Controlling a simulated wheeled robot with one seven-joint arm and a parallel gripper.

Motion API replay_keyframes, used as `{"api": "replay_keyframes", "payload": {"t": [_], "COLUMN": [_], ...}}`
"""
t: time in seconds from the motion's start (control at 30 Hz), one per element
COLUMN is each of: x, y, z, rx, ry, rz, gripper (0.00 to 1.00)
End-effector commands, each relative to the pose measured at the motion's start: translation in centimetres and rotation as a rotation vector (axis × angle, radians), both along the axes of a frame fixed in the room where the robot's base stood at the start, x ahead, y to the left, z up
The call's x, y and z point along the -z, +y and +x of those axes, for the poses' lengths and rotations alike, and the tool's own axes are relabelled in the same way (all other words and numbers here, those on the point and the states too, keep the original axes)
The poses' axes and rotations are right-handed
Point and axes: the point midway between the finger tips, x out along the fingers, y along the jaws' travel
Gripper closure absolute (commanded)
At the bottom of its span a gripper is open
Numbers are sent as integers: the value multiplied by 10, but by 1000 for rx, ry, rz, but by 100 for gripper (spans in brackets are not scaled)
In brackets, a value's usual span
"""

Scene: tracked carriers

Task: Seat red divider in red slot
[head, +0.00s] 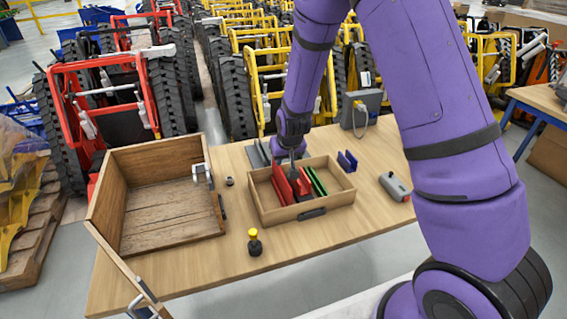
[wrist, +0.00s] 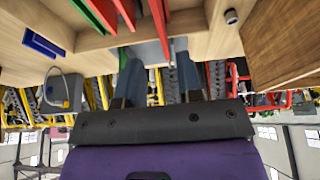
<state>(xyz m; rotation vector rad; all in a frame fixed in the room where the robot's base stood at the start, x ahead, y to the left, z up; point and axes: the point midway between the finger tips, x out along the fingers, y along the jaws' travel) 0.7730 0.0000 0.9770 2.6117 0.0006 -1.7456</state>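A shallow wooden tray (head: 268,218) stands on the table. Thin red upright pieces (head: 281,184) sit in its left and middle part, and green ones (head: 317,181) are to their right. Which red piece is the divider and which is the slot, I cannot tell. My gripper (head: 292,165) points down over the tray at the red pieces. In the wrist view its two fingers (wrist: 159,62) stand apart, with background between them. Red pieces (wrist: 158,16) show at the top there. The fingertips' exact contact with the red pieces is unclear.
A large wooden crate (head: 150,170) stands left of the tray. A yellow-topped button (head: 254,243) is in front, a grey device (head: 394,186) to the right. Front right tabletop is clear.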

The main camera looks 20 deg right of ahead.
Motion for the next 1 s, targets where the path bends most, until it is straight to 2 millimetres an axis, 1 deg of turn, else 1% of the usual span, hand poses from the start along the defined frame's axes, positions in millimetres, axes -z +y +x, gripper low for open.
{"api": "replay_keyframes", "payload": {"t": [0.27, 0.37, 0.47, 0.53, 0.6, 0.67, 0.8, 0.87, 0.9, 1.0], "x": [-9, -26, -57, -84, -110, -132, -179, -198, -210, -237], "y": [-1, -2, -6, -9, -12, -16, -23, -27, -29, -35], "z": [-2, -5, -12, -21, -32, -42, -70, -84, -93, -119], "rx": [1, 2, 4, 4, 2, 1, -3, -5, -6, -9], "ry": [-2, -7, -11, -16, -17, -20, -26, -29, -31, -35], "rz": [2, 10, 22, 33, 42, 48, 60, 64, 65, 68], "gripper": [66, 66, 66, 66, 66, 66, 66, 66, 66, 66]}}
